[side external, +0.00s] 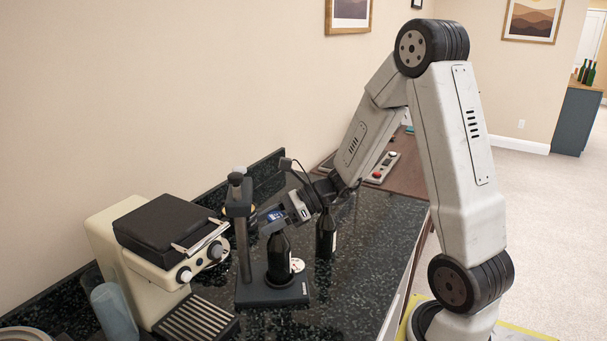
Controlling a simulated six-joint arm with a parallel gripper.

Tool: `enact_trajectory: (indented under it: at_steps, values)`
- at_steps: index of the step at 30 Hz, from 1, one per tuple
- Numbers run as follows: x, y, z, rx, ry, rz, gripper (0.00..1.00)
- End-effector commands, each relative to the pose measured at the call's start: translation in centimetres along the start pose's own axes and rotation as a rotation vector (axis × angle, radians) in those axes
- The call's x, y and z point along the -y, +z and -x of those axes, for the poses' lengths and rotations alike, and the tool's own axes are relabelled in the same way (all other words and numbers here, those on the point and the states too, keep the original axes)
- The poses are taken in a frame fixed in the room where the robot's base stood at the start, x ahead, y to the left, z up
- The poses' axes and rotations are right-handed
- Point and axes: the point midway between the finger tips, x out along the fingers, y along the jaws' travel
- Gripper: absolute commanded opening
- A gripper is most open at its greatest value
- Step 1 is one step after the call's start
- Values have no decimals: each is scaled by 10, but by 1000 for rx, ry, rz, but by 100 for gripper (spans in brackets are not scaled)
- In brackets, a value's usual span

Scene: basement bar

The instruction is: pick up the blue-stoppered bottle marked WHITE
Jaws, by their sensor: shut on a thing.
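A dark bottle (280,258) is upright at the black stand (241,225), over its flat base. A small blue patch, likely its stopper, shows at its top, between the jaws of my gripper (272,217). My gripper reaches in from the upper right and is shut on this bottle at the top. A pale label edge shows low on its right side, but I cannot read any marking. I cannot tell whether its bottom touches the base. A second dark bottle (326,236) stands on the counter to the right, its top hidden behind my gripper.
A cream coffee machine (130,245) with a black top stands left of the stand. A translucent bluish cup (113,310) is in front of it. The dark speckled counter (365,255) is clear at right.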

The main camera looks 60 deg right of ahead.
Motion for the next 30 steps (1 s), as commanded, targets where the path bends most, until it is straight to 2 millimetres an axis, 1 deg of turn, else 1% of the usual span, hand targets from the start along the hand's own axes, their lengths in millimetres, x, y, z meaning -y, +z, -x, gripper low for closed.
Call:
enact_trajectory:
  at_steps: [8,14,27,30]
  values:
    - [0,20,8,2,-1,6,0]
    - [0,45,19,3,-2,8,0]
    - [0,123,51,3,-3,8,0]
    - [0,138,57,4,-2,7,0]
